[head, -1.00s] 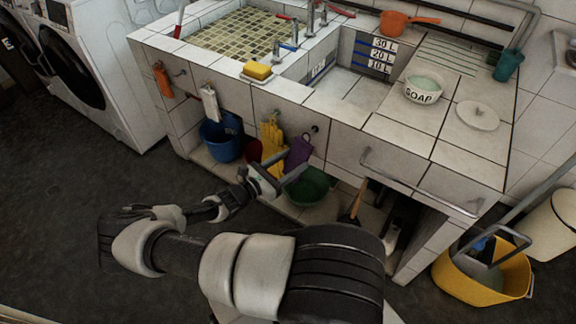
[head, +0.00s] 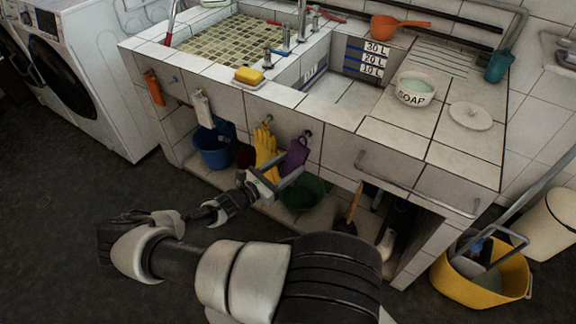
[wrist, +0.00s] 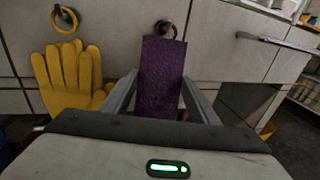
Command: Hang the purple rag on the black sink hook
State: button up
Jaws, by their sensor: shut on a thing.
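The purple rag (head: 294,156) is held upright against the sink's front, and it fills the middle of the wrist view (wrist: 161,78). My gripper (wrist: 161,88) has its fingers on either side of the rag and is shut on it; it also shows in the head view (head: 289,172). A dark ring-shaped hook (wrist: 176,26) on the tiles shows right at the rag's top edge, and it also shows in the head view (head: 308,133). The rag hides part of this hook, so I cannot tell whether the rag's top is caught on it.
Yellow gloves (wrist: 68,80) hang from a ring close to the left. A metal rail (head: 410,185) sticks out from the sink front at right. Blue (head: 215,148) and green (head: 303,193) basins stand below. A yellow mop bucket (head: 480,284) stands at far right.

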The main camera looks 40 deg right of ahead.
jog(key=shift+f, duration=0.2)
jog(key=o, duration=1.1)
jog(key=shift+r, duration=0.1)
jog(key=a, duration=0.5)
jog(key=s+a, duration=0.1)
jog(key=a, duration=0.5)
jog(key=s+a, duration=0.1)
jog(key=a, duration=0.5)
jog(key=shift+s+a+r+p, duration=0.15)
jog(key=shift+r+p, duration=0.1)
jog(key=shift+p, duration=0.05)
